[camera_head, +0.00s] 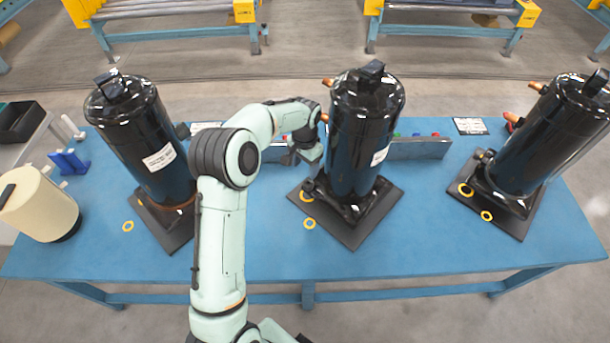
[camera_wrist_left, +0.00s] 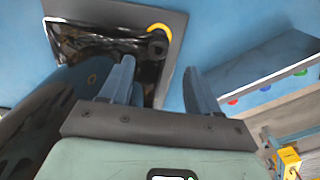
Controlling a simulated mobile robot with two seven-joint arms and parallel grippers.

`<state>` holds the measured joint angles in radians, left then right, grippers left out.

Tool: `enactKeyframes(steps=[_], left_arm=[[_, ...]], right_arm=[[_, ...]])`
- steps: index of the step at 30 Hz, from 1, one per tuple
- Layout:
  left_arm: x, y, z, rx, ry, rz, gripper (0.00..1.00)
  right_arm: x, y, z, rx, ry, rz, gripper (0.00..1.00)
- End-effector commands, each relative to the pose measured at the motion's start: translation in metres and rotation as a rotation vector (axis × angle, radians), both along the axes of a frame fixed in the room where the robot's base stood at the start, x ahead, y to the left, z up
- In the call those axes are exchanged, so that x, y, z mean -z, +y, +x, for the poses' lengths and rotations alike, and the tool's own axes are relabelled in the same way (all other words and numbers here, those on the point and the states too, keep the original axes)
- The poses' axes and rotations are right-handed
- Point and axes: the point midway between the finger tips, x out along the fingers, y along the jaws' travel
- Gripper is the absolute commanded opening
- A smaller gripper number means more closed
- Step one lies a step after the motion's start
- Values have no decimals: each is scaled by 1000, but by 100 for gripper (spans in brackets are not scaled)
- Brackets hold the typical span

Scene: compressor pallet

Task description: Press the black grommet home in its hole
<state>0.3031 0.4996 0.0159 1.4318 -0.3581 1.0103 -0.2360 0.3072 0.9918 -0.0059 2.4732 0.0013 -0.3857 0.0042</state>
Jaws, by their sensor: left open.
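The middle black compressor (camera_head: 360,135) stands upright on a dark square plate (camera_head: 352,232) on the blue table. In the left wrist view its black foot (camera_wrist_left: 85,40) lies on the plate (camera_wrist_left: 172,30). A small dark round piece, which looks like the black grommet (camera_wrist_left: 157,43), shows at the foot's corner beside a yellow ring (camera_wrist_left: 158,28). I cannot tell how deep it sits. My left gripper (camera_head: 312,158) is at the compressor's left side, above the table. In the wrist view its two fingers (camera_wrist_left: 160,82) are apart, with nothing seen between them. My right gripper is not seen.
Black compressors stand at the left (camera_head: 150,140) and right (camera_head: 545,135). A cream cylinder (camera_head: 38,205) stands at the far left. The front of the table (camera_head: 420,250) is clear.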

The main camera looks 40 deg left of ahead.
Motion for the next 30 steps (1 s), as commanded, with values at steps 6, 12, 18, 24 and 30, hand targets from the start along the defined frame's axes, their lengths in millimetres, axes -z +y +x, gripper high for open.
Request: enactKeyframes(steps=[6, 12, 18, 24, 30], left_arm=[[-30, 1, 0, 0, -1, 1, 62], [-35, 0, 0, 0, 1, 0, 62], [-35, 0, 0, 0, 1, 0, 62], [-35, 0, 0, 0, 1, 0, 62], [-35, 0, 0, 0, 1, 0, 62]], right_arm=[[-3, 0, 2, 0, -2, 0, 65], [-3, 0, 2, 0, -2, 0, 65], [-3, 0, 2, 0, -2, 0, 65], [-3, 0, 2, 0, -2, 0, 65], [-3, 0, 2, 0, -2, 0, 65]])
